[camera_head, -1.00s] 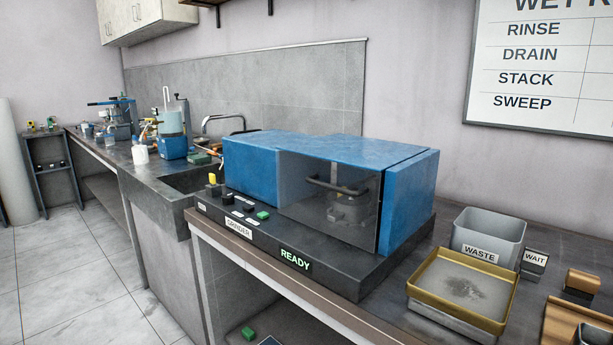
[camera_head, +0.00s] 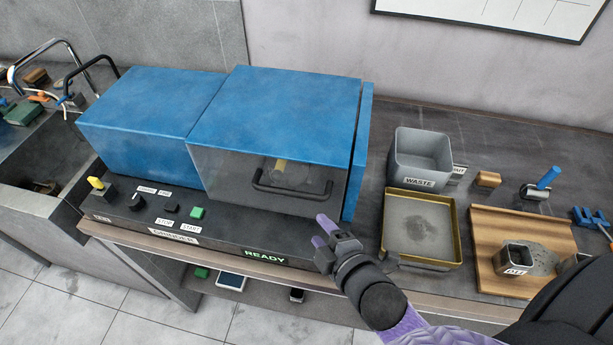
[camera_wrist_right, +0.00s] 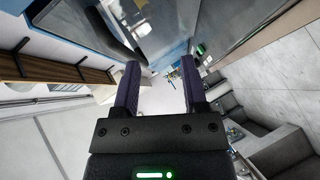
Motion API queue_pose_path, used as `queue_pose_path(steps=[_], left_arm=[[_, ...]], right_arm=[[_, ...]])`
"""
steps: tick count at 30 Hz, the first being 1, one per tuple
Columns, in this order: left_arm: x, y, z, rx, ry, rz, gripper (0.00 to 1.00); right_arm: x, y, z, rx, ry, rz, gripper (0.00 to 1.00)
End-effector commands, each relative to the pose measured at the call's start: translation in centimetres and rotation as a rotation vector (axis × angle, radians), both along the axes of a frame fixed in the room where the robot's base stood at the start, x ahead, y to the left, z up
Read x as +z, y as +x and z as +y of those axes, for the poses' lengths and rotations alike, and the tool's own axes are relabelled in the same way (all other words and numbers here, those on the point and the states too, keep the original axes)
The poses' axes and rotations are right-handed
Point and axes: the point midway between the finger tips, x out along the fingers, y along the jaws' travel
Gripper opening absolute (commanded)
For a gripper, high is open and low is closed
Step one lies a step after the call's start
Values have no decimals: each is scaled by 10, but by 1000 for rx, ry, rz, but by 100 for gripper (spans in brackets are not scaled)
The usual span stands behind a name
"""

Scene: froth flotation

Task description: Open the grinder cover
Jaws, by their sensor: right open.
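The grinder is a blue box on a dark base. Its cover (camera_head: 275,105) has a blue top and a clear smoky front with a black bar handle (camera_head: 292,196). The cover is down, and a grey and yellow part shows dimly behind the clear front. My right gripper (camera_head: 321,232) is open and empty, in front of the cover's lower right, a little right of and below the handle, apart from it. In the right wrist view its two purple fingers (camera_wrist_right: 158,85) stand apart with nothing between them. My left gripper is not in view.
The base front carries several knobs, a green button (camera_head: 198,213) and a READY sign (camera_head: 265,256). To the right stand a grey WASTE bin (camera_head: 421,153), a brass-rimmed tray (camera_head: 388,225) and a wooden board (camera_head: 487,255). A sink (camera_head: 25,200) lies left.

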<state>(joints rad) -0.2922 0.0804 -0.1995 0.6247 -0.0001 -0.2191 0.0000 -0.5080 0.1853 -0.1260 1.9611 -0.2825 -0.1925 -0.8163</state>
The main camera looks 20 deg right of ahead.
Motion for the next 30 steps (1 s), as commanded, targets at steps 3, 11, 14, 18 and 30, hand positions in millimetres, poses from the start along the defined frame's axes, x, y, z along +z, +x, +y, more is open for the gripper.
queue_pose_path(steps=[3,11,14,18,30], left_arm=[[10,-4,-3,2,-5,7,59],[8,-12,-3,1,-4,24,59],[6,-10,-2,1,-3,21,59],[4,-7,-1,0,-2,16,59],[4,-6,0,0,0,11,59]], right_arm=[[29,4,8,105,-134,-158,55],[30,48,20,141,-183,-223,55],[26,69,25,141,-181,-221,55],[22,90,29,140,-180,-219,55],[21,101,32,141,-178,-216,55]])
